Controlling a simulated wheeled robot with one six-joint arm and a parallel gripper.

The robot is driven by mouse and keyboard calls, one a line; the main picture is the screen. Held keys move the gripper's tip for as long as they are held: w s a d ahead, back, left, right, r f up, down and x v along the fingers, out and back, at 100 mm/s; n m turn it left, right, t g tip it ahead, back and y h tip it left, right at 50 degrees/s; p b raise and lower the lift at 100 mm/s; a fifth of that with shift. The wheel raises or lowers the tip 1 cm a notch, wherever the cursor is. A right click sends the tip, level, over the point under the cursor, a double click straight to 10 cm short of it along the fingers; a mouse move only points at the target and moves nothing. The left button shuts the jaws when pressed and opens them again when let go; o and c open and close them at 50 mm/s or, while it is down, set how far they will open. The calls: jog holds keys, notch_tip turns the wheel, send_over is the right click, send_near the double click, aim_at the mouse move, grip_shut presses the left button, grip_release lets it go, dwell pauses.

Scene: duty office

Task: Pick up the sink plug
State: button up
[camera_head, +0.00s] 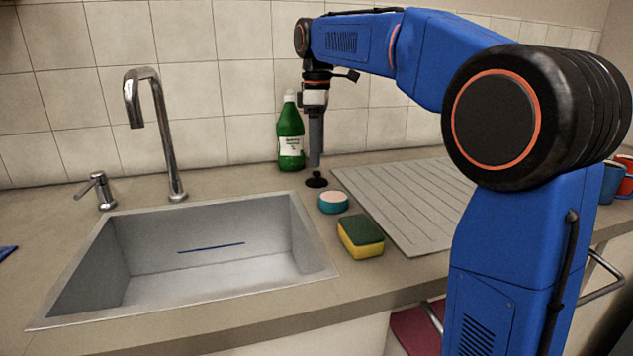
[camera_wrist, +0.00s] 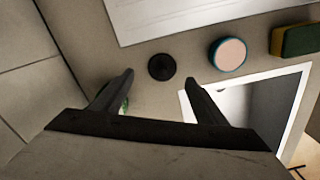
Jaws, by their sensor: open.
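The sink plug (camera_head: 316,181) is a small black disc with a raised knob, lying on the counter between the sink and the drainboard. In the wrist view the plug (camera_wrist: 162,67) lies just beyond my fingertips, roughly centred between them. My gripper (camera_head: 316,163) points straight down above the plug in the head view. Its two fingers also show in the wrist view (camera_wrist: 160,78), spread apart with nothing between them. The head view does not show clearly how high the fingertips are above the plug.
A blue tub with a pale top (camera_head: 333,202) and a yellow-green sponge (camera_head: 361,237) sit right of the plug. A green bottle (camera_head: 290,138) stands behind, near the tiled wall. The grooved drainboard (camera_head: 415,205) is to the right, the sink (camera_head: 118,262) to the left.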

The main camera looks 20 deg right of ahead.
aim_at(316, 172)
jog(key=shift+s+a+f, duration=0.1)
jog(key=shift+s+f, duration=0.05)
jog(key=shift+f, duration=1.35)
jog(key=shift+s+a+f, duration=0.1)
jog(key=shift+f, duration=1.35)
jog(key=c, duration=1.1)
